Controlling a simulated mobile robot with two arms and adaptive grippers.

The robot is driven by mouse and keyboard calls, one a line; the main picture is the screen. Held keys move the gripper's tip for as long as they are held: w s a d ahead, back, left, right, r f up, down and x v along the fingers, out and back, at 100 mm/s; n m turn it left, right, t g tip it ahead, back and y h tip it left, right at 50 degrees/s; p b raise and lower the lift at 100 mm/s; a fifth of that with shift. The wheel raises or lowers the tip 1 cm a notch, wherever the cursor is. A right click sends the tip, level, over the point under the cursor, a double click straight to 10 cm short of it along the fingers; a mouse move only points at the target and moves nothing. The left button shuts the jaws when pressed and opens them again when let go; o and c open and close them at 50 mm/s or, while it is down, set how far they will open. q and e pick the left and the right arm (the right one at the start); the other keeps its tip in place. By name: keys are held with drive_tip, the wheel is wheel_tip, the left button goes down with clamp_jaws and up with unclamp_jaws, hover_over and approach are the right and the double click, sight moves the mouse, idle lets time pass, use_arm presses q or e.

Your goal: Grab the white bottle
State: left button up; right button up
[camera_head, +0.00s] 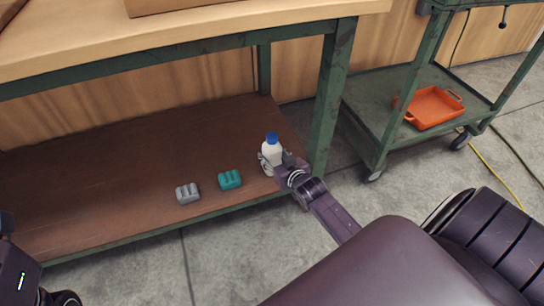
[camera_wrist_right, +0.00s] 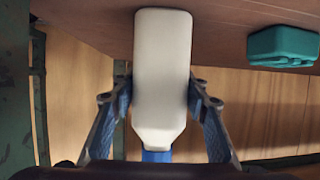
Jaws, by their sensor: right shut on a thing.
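The white bottle (camera_head: 271,151) with a blue cap stands upright on the brown lower shelf (camera_head: 120,160) of the workbench, near its right end. My right gripper (camera_head: 272,165) reaches in from the right and is shut on the bottle. In the right wrist view the bottle (camera_wrist_right: 162,75) lies between both blue-padded fingers of the gripper (camera_wrist_right: 160,105), which press on its sides; its blue cap shows at the bottom. I cannot tell whether its base touches the shelf. Of my left arm only a dark part shows at the lower left of the head view; its fingers are not visible.
A teal block (camera_head: 230,179) and a grey block (camera_head: 187,193) lie on the shelf left of the bottle. The green table leg (camera_head: 332,95) stands just right of it, and the tabletop (camera_head: 190,38) is overhead. An orange tray (camera_head: 432,107) sits on a green cart at right.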

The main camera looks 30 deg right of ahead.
drive_tip(key=c, duration=0.5)
drive_tip(key=shift+r, duration=0.1)
drive_tip(key=shift+c, duration=0.8)
